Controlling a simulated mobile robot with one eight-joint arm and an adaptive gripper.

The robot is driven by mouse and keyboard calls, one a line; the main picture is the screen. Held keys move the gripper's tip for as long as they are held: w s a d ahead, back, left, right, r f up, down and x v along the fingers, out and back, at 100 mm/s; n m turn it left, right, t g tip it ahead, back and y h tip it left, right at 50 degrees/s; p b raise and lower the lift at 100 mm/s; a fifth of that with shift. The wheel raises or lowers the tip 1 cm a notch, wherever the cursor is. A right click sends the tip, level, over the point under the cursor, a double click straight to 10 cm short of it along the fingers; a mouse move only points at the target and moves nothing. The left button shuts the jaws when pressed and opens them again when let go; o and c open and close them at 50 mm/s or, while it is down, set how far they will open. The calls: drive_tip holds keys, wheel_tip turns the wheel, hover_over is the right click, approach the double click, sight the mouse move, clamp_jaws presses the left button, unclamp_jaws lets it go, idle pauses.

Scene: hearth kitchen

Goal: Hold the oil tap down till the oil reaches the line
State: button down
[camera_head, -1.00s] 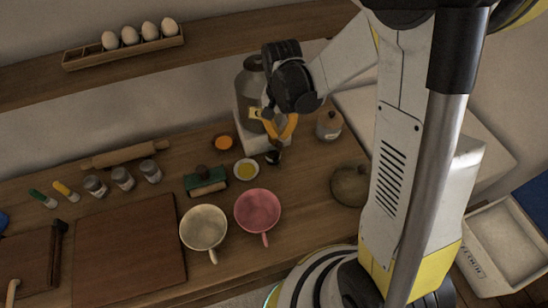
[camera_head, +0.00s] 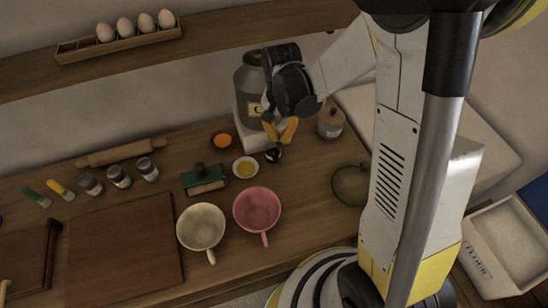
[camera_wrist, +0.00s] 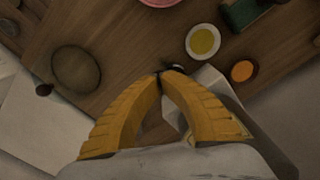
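The grey oil can (camera_head: 249,76) with a pale label stands on a white block (camera_head: 249,137) at the back of the counter, partly hidden by my arm. My gripper (camera_head: 280,145) is in front of the can, pointing down. Its yellow fingers converge, and the tips look shut together in the wrist view (camera_wrist: 166,72). A small dark piece (camera_head: 273,156) is just below the tips, and I cannot tell whether it is the tap or a vessel, or whether the tips touch it. A white dish (camera_head: 236,176) holding yellow liquid is just left of it. I can make out no fill line.
A pink cup (camera_head: 257,210) and a cream cup (camera_head: 201,227) stand in front. A green-topped block (camera_head: 204,180), an orange-filled bowl (camera_head: 221,140), a stoppered jar (camera_head: 331,122) and a round lidded item (camera_head: 351,185) are nearby. Free counter lies right of the pink cup.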

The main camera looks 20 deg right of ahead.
sight(279, 143)
drive_tip(key=shift+f+b, duration=1.3)
drive_tip(key=shift+f, duration=0.35)
wheel_tip(279, 143, up, 8)
drive_tip(key=p, duration=0.5)
drive_tip(key=shift+f, duration=0.35)
drive_tip(key=shift+s+r+b, duration=0.2)
drive_tip(key=shift+b, duration=0.4)
drive_tip(key=s+n+t+b, duration=0.6)
drive_tip(key=s+t+b, duration=0.1)
drive_tip(key=s+b, duration=0.5)
drive_tip(key=shift+s+r+b, duration=0.2)
drive_tip(key=shift+r+b, duration=0.2)
drive_tip(key=shift+b, duration=0.15)
